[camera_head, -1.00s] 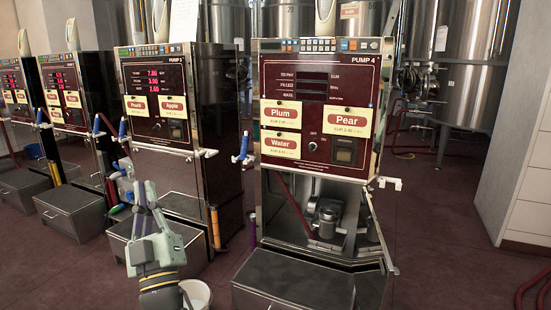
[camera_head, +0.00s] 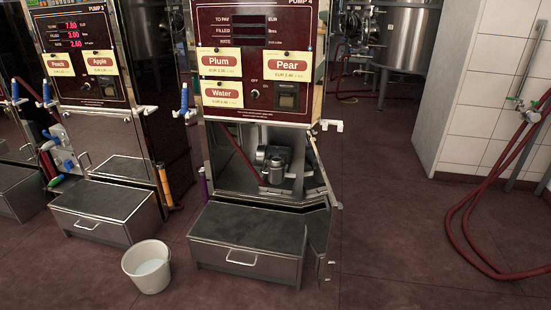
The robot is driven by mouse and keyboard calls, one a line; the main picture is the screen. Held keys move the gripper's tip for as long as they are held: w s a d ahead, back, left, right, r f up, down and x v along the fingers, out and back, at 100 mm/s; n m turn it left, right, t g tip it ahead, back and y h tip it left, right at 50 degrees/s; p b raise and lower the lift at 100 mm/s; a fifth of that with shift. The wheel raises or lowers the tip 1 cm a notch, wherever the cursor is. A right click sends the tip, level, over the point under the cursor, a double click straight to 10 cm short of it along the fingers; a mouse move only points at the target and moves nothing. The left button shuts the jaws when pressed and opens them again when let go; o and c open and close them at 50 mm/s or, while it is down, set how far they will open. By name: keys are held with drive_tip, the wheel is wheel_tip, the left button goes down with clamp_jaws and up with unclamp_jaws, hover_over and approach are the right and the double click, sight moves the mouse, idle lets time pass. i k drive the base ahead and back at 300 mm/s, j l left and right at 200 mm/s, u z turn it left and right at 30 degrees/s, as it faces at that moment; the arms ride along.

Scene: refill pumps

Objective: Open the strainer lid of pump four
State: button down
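Pump four (camera_head: 262,100) stands in the middle, with a dark red front and a blank, dark display. Its lower front is open and shows a steel-lined bay (camera_head: 235,175). Inside sits a small grey metal strainer or pump body (camera_head: 276,168) with a round upright part in front. Its lid is too small to tell apart clearly, and I cannot tell how it is fastened. A narrow panel (camera_head: 323,180) stands out at the bay's right side. My gripper is not clearly seen in the head view.
A grey drawer box (camera_head: 250,232) juts out below the bay. A white bucket (camera_head: 147,267) stands on the floor to its left. Pump three (camera_head: 85,40) and its drawer box (camera_head: 100,208) are at the left. Red hoses (camera_head: 470,225) hang at the right. Floor right of pump four is clear.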

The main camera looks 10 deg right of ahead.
sight(277, 163)
drive_tip(key=l+u, duration=0.2)
drive_tip(key=l, duration=2.15)
drive_tip(key=i+j+z, duration=0.1)
drive_tip(key=z, duration=0.3)
drive_tip(key=j+z, duration=0.35)
drive_tip(key=i+j+z, duration=0.2)
drive_tip(key=j, duration=0.4)
drive_tip(key=j+z, duration=0.2)
drive_tip(key=j, duration=0.4)
drive_tip(key=k+j+z, duration=0.2)
drive_tip(key=j, duration=2.3)
drive_tip(key=i+j, duration=0.05)
drive_tip(key=i, duration=0.1)
